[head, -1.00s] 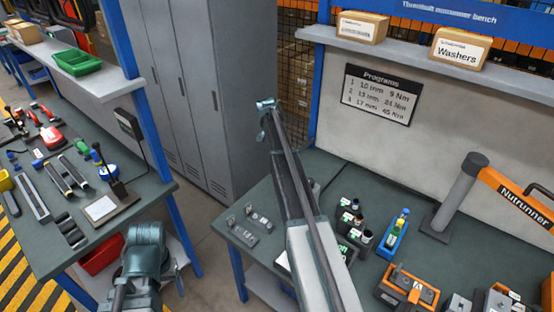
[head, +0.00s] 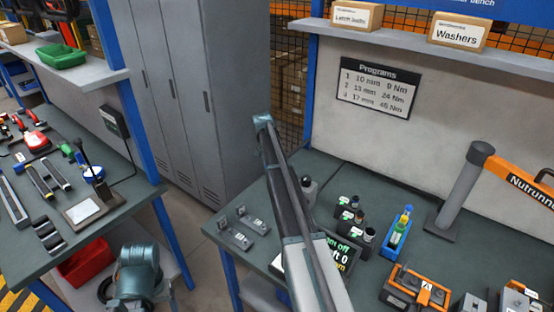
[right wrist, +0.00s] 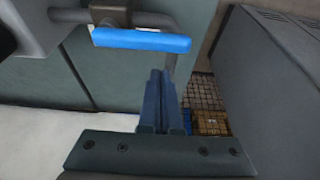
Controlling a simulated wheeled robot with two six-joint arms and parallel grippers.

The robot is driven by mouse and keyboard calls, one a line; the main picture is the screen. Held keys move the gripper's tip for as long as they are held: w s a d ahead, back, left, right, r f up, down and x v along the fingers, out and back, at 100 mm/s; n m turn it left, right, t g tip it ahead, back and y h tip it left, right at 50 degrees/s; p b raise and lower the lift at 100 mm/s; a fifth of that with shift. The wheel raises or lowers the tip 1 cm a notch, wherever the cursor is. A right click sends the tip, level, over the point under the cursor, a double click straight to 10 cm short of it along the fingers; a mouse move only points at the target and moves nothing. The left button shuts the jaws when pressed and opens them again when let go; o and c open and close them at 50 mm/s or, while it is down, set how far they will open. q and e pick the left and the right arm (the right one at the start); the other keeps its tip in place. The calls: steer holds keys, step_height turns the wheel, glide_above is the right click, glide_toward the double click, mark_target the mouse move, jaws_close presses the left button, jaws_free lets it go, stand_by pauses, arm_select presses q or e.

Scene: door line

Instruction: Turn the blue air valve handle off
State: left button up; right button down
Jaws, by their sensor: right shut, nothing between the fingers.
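In the right wrist view, a bright blue bar handle (right wrist: 141,40) lies level across the upper middle, below a grey pipe and fitting (right wrist: 105,14). I take it for the air valve handle. My right gripper (right wrist: 158,85) is shut and empty, with its fingertips just below the right half of the bar. I cannot tell whether they touch it. The head view shows neither the handle nor this gripper, only my right arm reaching up through the middle. My left gripper is not visible; only a teal joint of my left arm shows at the lower left.
In the head view, a workbench (head: 408,193) with sockets, a battery tool (head: 413,288) and an orange nutrunner arm (head: 520,185) is at the right. Grey lockers (head: 190,90) stand behind. A tool-covered bench (head: 30,240) is at the left. Floor shows between the benches.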

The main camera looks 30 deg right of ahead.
steer(key=shift+s+a+r, duration=0.1)
steer(key=shift+s+a, duration=0.2)
steer(key=shift+a, duration=0.25)
steer(key=shift+s+a+r, duration=0.1)
steer(key=shift+s+a, duration=0.15)
steer(key=shift+a, duration=0.3)
steer(key=shift+s+a+n, duration=0.1)
steer(key=shift+a+n, duration=0.25)
steer(key=shift+n, duration=0.25)
steer(key=n, duration=0.1)
steer(key=a+n+t, duration=0.1)
steer(key=shift+s+a+n+y, duration=0.2)
steer(key=shift+s+n+y, duration=0.1)
steer(key=shift+n+y, duration=0.1)
steer(key=s+a+n+t+y, duration=0.1)
steer(key=s+a+n+y, duration=0.2)
steer(key=n, duration=1)
steer(key=s+y, duration=0.1)
steer(key=s, duration=0.1)
steer(key=shift+s, duration=0.5)
